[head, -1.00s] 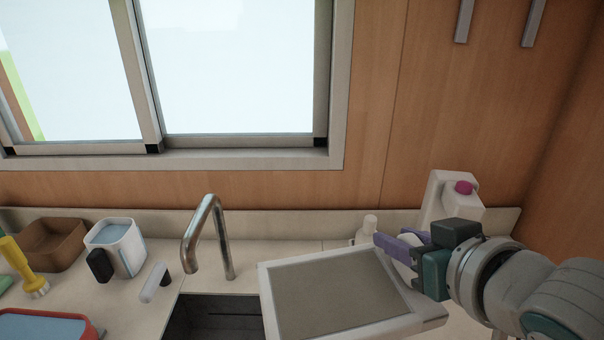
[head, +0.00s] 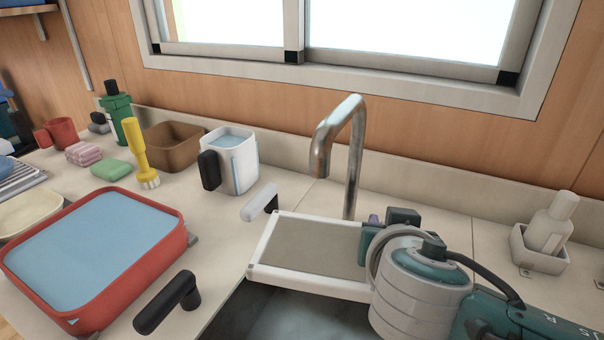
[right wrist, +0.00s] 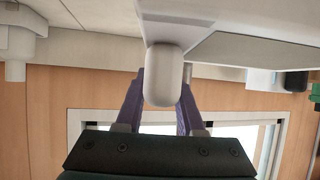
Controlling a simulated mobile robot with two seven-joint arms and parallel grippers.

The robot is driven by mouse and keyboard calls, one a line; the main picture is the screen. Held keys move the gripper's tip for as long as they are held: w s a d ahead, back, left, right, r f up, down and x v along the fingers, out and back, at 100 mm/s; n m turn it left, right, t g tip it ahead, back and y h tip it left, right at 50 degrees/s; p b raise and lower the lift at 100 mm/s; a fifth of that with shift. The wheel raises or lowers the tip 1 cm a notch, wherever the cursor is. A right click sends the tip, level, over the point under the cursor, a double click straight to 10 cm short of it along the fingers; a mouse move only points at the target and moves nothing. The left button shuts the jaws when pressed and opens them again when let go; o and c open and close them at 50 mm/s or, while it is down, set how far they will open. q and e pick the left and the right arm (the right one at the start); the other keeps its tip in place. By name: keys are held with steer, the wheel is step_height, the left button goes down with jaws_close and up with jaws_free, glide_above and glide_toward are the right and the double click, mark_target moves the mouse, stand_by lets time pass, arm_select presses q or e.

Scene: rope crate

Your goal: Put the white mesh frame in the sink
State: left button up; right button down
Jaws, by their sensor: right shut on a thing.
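The white mesh frame (head: 318,244) is a flat panel with a pale rim and a grey-brown mesh. In the head view it is held above the back part of the dark sink (head: 280,315), in front of the faucet (head: 345,150), with its left end near the sink's left edge. My right gripper (head: 373,222) is at its right end, mostly hidden behind my wrist. In the right wrist view the purple fingers (right wrist: 160,100) are shut on the frame's white rounded handle (right wrist: 163,75). The left gripper is out of view.
The faucet stands close behind the frame. A red tub (head: 100,255), a black handle (head: 168,302), a white pitcher (head: 236,160) and a brown bin (head: 174,145) stand on the left counter. A white bottle in a tray (head: 541,250) stands at the right.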

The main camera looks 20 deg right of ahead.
step_height(320, 180, down, 21)
steer(key=b, duration=1.8)
steer(key=shift+f+b, duration=0.4)
steer(key=shift+b, duration=0.15)
steer(key=shift+c, duration=2.2)
jaws_free()
steer(key=shift+s+r, duration=0.1)
steer(key=shift+s+a+r, duration=0.15)
steer(key=shift+s+a, duration=0.05)
steer(key=p+v, duration=0.2)
steer(key=v, duration=0.7)
steer(key=shift+s, duration=0.1)
